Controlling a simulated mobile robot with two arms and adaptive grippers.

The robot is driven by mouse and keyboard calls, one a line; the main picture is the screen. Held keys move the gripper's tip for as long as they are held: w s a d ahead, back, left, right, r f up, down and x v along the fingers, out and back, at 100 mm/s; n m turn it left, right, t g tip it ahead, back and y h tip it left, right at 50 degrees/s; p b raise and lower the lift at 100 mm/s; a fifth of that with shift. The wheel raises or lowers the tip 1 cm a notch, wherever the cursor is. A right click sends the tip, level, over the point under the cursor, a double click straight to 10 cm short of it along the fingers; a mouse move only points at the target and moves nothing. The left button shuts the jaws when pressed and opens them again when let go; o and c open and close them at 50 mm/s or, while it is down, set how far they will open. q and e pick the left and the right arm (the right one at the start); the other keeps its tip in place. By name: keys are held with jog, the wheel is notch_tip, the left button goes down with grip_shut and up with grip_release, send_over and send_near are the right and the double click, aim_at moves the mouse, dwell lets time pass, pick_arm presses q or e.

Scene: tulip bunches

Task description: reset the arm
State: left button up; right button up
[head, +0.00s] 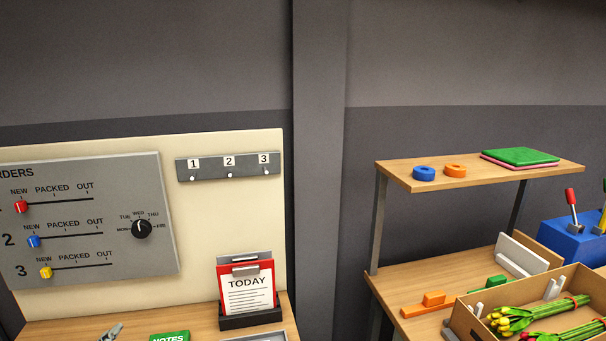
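Neither of my grippers shows clearly in the head view, and no arm of mine can be made out. Bunches of tulips (541,313) with green stems and red and yellow heads lie in a cardboard box (463,321) at the lower right. An orders board (95,215) hangs at the left with red, blue and yellow sliders, each near NEW. A black dial (141,228) sits at the board's right side.
A clipboard marked TODAY (248,290) stands on the left desk beside a green NOTES pad (170,336). A numbered hook rail (230,165) is empty. A raised shelf (400,176) holds tape rolls and folded sheets. A blue tool block (572,243) stands far right.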

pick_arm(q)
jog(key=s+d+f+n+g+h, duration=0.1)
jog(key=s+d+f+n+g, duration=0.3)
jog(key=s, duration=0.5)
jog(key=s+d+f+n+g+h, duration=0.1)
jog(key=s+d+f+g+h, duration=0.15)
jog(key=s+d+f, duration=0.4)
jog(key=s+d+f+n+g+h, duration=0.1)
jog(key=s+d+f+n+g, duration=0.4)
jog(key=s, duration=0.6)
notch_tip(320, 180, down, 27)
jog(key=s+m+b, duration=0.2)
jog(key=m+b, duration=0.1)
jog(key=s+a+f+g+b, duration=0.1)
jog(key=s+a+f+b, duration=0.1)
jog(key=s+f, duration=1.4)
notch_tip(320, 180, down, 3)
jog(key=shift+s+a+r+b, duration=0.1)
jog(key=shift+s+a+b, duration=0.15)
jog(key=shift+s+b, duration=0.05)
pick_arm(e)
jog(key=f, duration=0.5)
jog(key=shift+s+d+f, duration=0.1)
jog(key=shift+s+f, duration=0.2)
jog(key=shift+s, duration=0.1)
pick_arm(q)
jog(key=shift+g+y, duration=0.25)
